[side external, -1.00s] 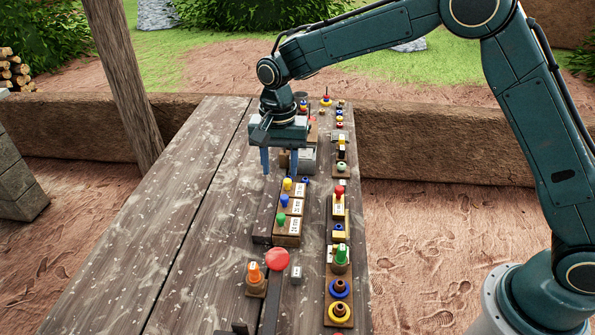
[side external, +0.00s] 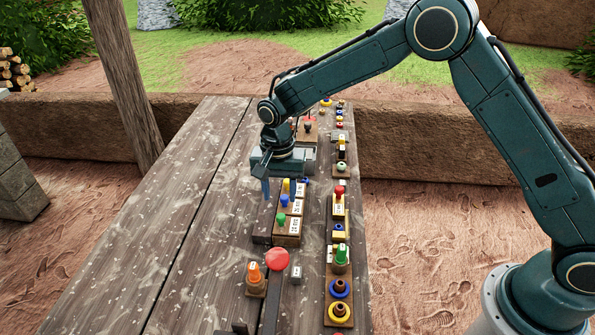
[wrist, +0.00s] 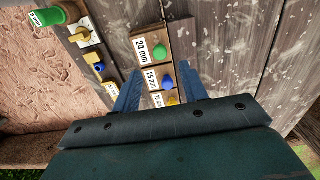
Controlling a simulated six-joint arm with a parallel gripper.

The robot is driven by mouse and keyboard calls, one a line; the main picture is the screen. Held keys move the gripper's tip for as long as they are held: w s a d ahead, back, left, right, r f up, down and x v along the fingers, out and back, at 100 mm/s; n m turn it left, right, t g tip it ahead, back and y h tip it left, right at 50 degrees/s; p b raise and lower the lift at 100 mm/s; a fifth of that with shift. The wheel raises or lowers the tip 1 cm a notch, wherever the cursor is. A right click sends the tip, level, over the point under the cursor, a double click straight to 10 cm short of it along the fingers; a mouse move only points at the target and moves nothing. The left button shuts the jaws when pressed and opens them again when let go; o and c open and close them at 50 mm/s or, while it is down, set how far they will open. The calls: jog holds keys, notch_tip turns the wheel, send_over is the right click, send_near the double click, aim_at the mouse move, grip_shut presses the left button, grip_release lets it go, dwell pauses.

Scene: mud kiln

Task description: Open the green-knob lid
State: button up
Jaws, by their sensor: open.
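The lid with the green knob (side external: 281,219) is on the near end of a low wooden box on the table. It also shows in the wrist view (wrist: 160,52), beside a 24 mm label. The lid looks shut. A blue knob (side external: 284,201) and a yellow knob (side external: 287,186) sit in line behind it. My gripper (side external: 279,200) is open and empty, fingers pointing down over the blue and yellow part of the box. In the wrist view the fingertips (wrist: 159,72) straddle the row, with the blue knob between them and the green knob just beyond.
A strip of pegs and knobs, including a red knob (side external: 339,190) and a green cylinder (side external: 341,253), runs along the right table edge. The left of the table (side external: 170,230) is clear.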

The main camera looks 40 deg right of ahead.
aim_at(280, 215)
jog(key=shift+f, duration=3.35)
jog(key=shift+c, duration=0.2)
grip_shut()
